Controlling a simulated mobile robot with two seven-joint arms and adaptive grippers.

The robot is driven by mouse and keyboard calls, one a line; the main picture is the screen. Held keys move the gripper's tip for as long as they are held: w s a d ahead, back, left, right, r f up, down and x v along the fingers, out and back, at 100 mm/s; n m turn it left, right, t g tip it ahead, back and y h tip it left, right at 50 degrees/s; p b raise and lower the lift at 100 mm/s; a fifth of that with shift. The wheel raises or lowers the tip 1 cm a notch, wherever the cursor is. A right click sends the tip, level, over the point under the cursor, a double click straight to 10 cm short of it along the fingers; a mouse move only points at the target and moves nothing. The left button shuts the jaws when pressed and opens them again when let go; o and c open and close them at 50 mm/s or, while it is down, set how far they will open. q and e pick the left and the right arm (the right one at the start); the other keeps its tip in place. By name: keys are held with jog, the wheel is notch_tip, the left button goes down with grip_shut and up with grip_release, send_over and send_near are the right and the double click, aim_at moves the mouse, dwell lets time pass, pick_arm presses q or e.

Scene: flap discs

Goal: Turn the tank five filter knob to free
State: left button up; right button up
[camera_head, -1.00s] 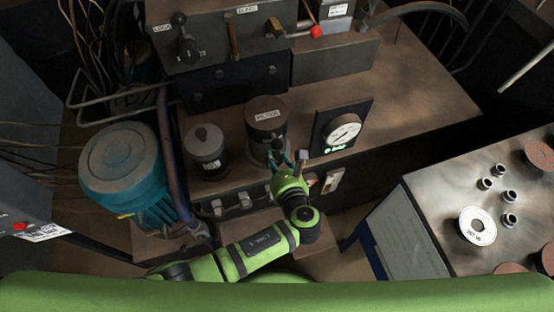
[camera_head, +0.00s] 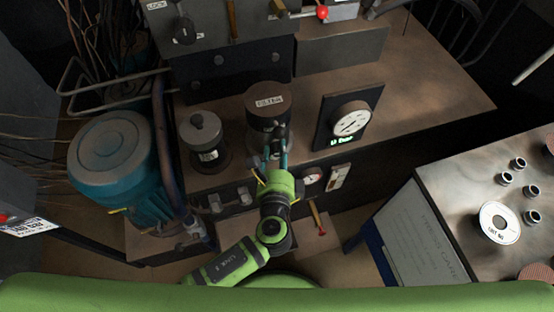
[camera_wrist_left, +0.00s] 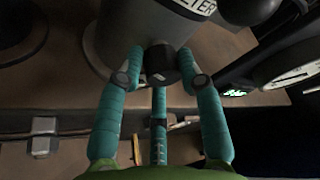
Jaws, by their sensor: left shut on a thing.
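The filter (camera_head: 268,106), a dark-capped cylinder with a white label, stands on the brown bench. It also shows in the left wrist view (camera_wrist_left: 130,30), its label partly cut off. A small black knob (camera_wrist_left: 162,62) with a pale mark is on its near side. My left gripper (camera_head: 274,150) has its teal fingers around this knob, shut on it, with fingertips at both sides in the left wrist view (camera_wrist_left: 160,76). The mark's wording is too small to read. My right gripper is not in view.
A smaller lidded canister (camera_head: 204,138) stands left of the filter, and a gauge (camera_head: 350,120) stands to the right. A teal motor (camera_head: 118,165) is at the left. A metal table (camera_head: 450,190) with a labelled disc (camera_head: 499,222) and several small fittings is at the right.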

pick_arm(q)
jog(key=n+b, duration=0.1)
jog(key=b, duration=0.1)
jog(key=n+t+h+b, duration=0.1)
jog(key=b, duration=0.2)
jog(key=shift+d+f+n+b, duration=0.15)
jog(key=shift+f+n+b, duration=0.15)
jog(key=shift+f+n, duration=0.1)
jog(key=shift+r+n+t+b, duration=0.3)
jog(key=shift+n+b, duration=0.2)
jog(key=shift+b, duration=0.35)
jog(key=shift+r, duration=0.25)
jog(key=o, duration=1.1)
jog(key=shift+c, duration=0.2)
jog(key=shift+s+f, duration=0.2)
jog(key=shift+s, duration=0.2)
jog(key=s, duration=1.1)
jog(key=shift+a+r, duration=0.4)
